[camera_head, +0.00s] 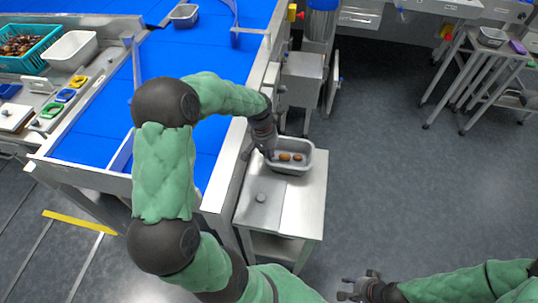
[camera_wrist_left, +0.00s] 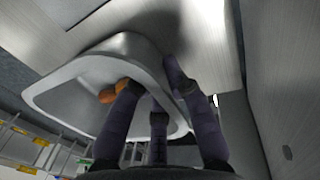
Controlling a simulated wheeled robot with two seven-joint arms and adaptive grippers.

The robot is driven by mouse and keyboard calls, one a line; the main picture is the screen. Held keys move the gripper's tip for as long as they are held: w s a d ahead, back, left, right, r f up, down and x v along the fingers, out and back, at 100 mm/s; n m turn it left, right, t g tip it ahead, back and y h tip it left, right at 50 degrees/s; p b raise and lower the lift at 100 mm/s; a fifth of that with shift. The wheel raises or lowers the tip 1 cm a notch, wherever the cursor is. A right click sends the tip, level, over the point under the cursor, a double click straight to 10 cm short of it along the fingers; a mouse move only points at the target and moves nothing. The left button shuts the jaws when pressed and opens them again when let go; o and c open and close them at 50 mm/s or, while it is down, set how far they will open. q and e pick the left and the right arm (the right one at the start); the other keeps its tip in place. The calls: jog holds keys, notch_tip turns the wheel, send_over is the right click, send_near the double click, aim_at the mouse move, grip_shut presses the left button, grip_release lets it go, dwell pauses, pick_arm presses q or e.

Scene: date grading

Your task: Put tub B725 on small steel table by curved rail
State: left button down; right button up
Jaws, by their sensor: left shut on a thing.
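A grey metal tub (camera_head: 306,158) with a few brown dates in it is at the far end of a small steel table (camera_head: 300,205) beside the blue belt. My left gripper (camera_head: 269,153) is shut on the tub's left wall. In the left wrist view the fingers (camera_wrist_left: 158,95) straddle the wall of the tub (camera_wrist_left: 72,72), with orange-brown dates inside. I cannot tell whether the tub rests on the table or hangs just above it, and no label is readable. My right gripper (camera_head: 347,288) is empty and appears open, low over the floor.
Steel stands (camera_head: 470,75) are at the far right. The floor between is clear.

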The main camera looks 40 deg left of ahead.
pick_arm(q)
jog(key=shift+f, duration=0.15)
jog(key=c, duration=1.2)
grip_release()
jog(key=r+p, duration=0.1)
jog(key=r, duration=0.3)
jog(key=a+r+p, duration=0.1)
jog(key=r+p, duration=0.1)
jog(key=r, duration=0.2)
jog(key=s+r+p, duration=0.1)
jog(key=r, duration=0.3)
jog(key=shift+a+r, duration=0.1)
jog(key=shift+a, duration=0.1)
